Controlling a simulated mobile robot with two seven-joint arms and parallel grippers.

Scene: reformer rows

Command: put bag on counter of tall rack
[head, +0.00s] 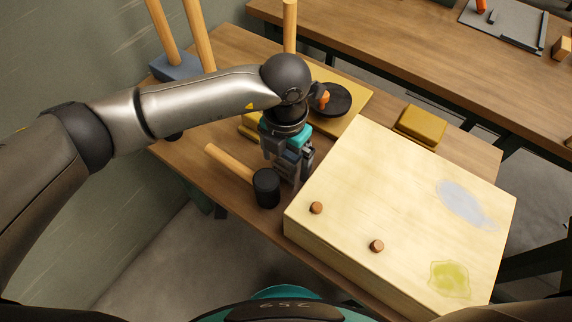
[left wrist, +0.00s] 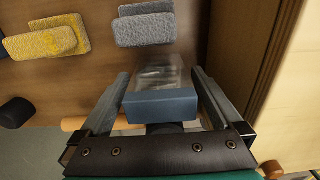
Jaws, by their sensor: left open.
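A small clear bag with a blue header (left wrist: 160,104) lies between the two fingers of my left gripper (left wrist: 162,82) in the left wrist view. The fingers stand on either side of it, with gaps showing. In the head view my left gripper (head: 296,168) points down at the wooden table (head: 232,145), between a black-headed mallet and a pale wooden box. The gripper and arm hide most of the bag there. My right gripper is not in view. I cannot make out a tall rack with certainty.
The pale box (head: 400,190) stands close right of the gripper, with stains and two small brown pegs on top. The mallet (head: 266,188) lies close left. Yellow (left wrist: 45,38) and grey (left wrist: 145,25) blocks lie beyond the bag. Another wooden surface (head: 400,50) runs across the back.

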